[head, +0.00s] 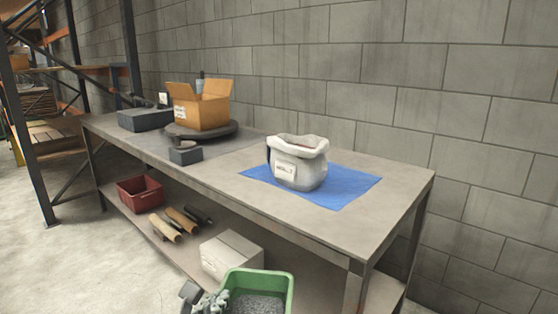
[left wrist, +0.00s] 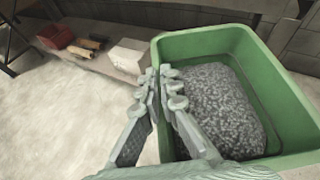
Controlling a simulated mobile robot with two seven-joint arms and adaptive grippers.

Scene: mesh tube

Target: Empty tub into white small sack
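The green tub (head: 284,280) is at the bottom edge of the head view, in front of the workbench, and holds grey granules (head: 256,303). It fills the right of the left wrist view (left wrist: 272,40). My left gripper (head: 218,300) is at the tub's left wall. In the left wrist view its fingers (left wrist: 160,84) straddle that wall, one outside and one inside, and look closed on it. The white small sack (head: 310,176) stands upright on the bench with its top open and a label in front. Its inside is mostly hidden. My right gripper is not in view.
The sack stands on a blue mat (head: 348,192) on the workbench (head: 232,196). A cardboard box (head: 200,110) on a dark round stand, a grey case (head: 144,119) and a small grey block (head: 186,155) are further left. The lower shelf holds a red bin (head: 140,193) and a white box (head: 230,255).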

